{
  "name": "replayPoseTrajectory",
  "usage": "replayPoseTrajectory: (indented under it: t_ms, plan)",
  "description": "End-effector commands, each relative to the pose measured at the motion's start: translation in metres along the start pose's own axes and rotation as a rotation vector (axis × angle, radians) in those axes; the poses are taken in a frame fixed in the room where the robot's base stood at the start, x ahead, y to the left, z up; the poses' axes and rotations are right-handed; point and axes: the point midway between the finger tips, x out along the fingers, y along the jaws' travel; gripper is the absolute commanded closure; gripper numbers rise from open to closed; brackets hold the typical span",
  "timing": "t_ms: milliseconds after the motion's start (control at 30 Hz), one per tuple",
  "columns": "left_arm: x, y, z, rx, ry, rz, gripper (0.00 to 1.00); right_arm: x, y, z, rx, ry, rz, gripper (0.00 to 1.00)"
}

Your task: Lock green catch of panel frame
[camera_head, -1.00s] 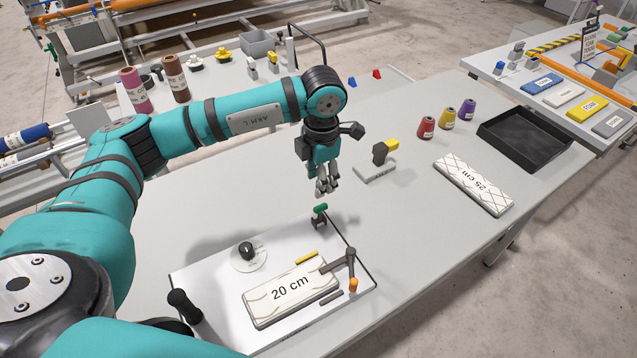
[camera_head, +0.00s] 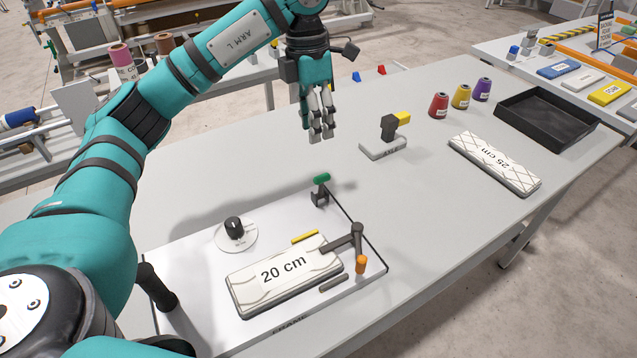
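The panel frame (camera_head: 205,285) is a white plate on the near table. A template marked "20 cm" (camera_head: 250,288) lies on it. The green catch (camera_head: 321,179) is a green knob on a dark bracket at the frame's far edge. Its dark arm does not lie over the template. A second catch with an orange knob (camera_head: 361,265) has its dark arm reaching over the template's right end. My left gripper (camera_head: 321,137) hangs fingers-down above and beyond the green catch, apart from it. Its fingers look empty and close together; their opening is unclear. My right gripper is out of view.
A black dial (camera_head: 234,227) and a black handle (camera_head: 155,288) stand on the frame's left side. Behind are a grey stand with a yellow-tipped block (camera_head: 385,147), a "25 cm" template (camera_head: 495,162), thread cones (camera_head: 461,97) and a black tray (camera_head: 545,118). The table's middle is clear.

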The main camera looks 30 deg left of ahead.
Motion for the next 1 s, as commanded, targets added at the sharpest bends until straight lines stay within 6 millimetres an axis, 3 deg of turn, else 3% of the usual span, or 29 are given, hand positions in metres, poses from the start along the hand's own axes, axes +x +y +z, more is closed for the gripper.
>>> replayPoseTrajectory:
  t_ms: [33, 500, 700, 1000]
  plan:
    - [0.016, -0.001, 0.000, 0.001, 0.004, -0.005, 0.60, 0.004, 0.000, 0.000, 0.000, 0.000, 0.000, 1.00]
    - [0.108, 0.000, -0.001, -0.001, 0.003, -0.001, 0.60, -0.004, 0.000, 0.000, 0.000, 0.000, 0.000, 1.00]
    - [0.129, 0.000, 0.000, -0.001, 0.001, 0.000, 0.60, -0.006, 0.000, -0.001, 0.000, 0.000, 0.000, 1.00]
    - [0.133, 0.000, 0.000, -0.001, 0.000, 0.001, 0.60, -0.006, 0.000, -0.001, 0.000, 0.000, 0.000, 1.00]
